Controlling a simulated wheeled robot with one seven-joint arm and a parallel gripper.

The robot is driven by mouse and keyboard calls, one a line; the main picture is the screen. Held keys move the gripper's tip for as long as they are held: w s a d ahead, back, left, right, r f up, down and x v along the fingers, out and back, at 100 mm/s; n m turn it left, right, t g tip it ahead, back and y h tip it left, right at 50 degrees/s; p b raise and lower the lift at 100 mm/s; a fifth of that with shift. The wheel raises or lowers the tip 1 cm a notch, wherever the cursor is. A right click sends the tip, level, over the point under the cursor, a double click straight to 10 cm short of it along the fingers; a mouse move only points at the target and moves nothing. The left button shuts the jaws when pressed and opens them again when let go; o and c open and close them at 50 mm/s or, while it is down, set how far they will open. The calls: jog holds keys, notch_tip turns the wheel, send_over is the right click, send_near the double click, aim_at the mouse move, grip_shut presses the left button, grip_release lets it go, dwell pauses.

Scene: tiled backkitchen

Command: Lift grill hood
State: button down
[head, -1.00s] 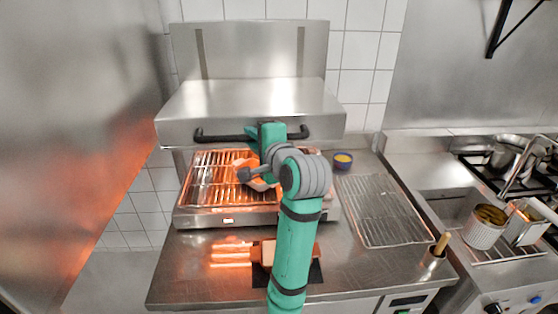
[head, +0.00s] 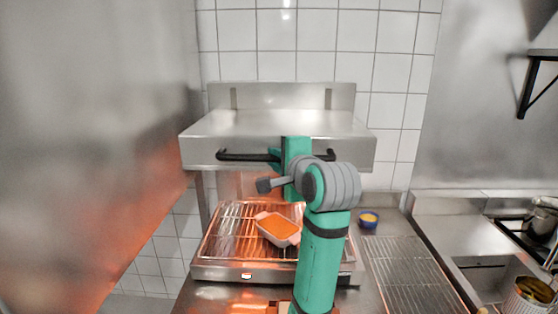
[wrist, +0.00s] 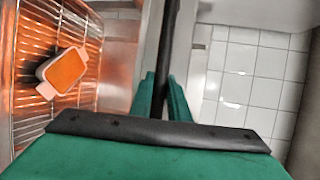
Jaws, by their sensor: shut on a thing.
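The grill hood (head: 230,125) is a steel box with a black bar handle (head: 240,156) along its front. It is raised above the lit grill (head: 215,262), with a wide gap between them. My gripper (wrist: 163,98) is shut on the handle; in the wrist view the dark bar (wrist: 171,40) runs between its two green fingers.
A white dish with orange food (head: 278,229) sits on the glowing grill grate. A small blue bowl (head: 368,220) and a wire rack (head: 410,272) are to the right. A sink and pots are at far right. A steel wall is close on the left.

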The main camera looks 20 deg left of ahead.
jog(key=shift+s+r, duration=0.1)
jog(key=shift+r, duration=0.35)
jog(key=c, duration=1.7)
grip_release()
jog(key=shift+f, duration=0.1)
jog(key=v, duration=1)
jog(key=shift+s+d, duration=0.3)
